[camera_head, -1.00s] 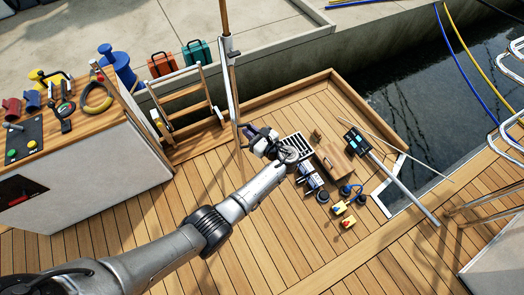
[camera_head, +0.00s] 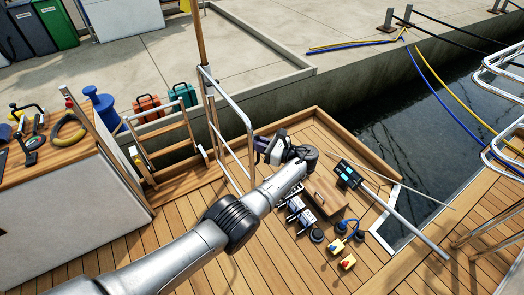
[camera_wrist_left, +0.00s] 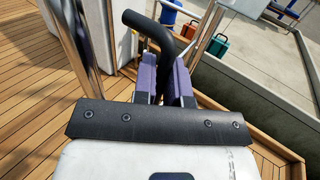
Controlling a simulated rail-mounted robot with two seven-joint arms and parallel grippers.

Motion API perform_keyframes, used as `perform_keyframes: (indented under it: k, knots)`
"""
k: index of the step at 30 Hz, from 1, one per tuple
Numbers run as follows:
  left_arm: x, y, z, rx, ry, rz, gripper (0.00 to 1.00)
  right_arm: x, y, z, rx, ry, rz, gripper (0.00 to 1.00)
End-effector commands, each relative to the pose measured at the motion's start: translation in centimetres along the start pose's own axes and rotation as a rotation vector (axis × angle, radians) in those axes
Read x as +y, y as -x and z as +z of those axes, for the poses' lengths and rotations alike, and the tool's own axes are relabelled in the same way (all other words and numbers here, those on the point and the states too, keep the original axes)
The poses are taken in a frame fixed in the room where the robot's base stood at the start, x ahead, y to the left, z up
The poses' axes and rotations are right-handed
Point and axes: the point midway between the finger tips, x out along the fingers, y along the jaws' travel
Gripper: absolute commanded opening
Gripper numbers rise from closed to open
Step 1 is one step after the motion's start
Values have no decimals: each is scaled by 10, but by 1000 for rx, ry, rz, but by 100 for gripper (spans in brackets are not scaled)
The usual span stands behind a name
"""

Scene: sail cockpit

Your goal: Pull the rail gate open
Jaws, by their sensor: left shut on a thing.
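The rail gate is a chrome tube frame (camera_head: 228,97) at the deck's quay-side edge. It stands out from its post, at an angle over the wooden deck, so a gap shows between its uprights. My left gripper (camera_head: 274,148) is beside the gate's outer upright. In the left wrist view, the purple jaws (camera_wrist_left: 165,80) are shut on a bent black handle (camera_wrist_left: 150,27), which passes down between them. Chrome tubes stand on both sides of the jaws there. The handle's fixing to the gate is hidden. My right gripper is in neither view.
A wooden ladder (camera_head: 170,147) stands left of the gate. A wooden box (camera_head: 326,196) and several small devices lie on deck below my left wrist. A long-handled tool (camera_head: 390,205) lies farther right. A tool-covered counter (camera_head: 75,160) is at left. Water lies beyond the deck.

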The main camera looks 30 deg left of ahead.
Motion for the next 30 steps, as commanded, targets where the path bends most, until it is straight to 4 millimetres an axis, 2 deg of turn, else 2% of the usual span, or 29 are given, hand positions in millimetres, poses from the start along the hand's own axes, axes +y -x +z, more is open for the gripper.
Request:
perform_keyframes:
  k: [1,15,16,23,30]
  knots:
    - [0,-4,-5,4,-10,8,0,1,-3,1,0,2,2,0]
    - [0,-6,-5,4,-11,15,0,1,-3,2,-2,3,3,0]
    - [0,-6,-5,4,-11,15,13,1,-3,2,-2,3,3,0]
    - [-1,-4,-3,2,-6,14,35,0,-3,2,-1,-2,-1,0]
    - [-1,-3,-2,1,-3,13,37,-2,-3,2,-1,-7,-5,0]
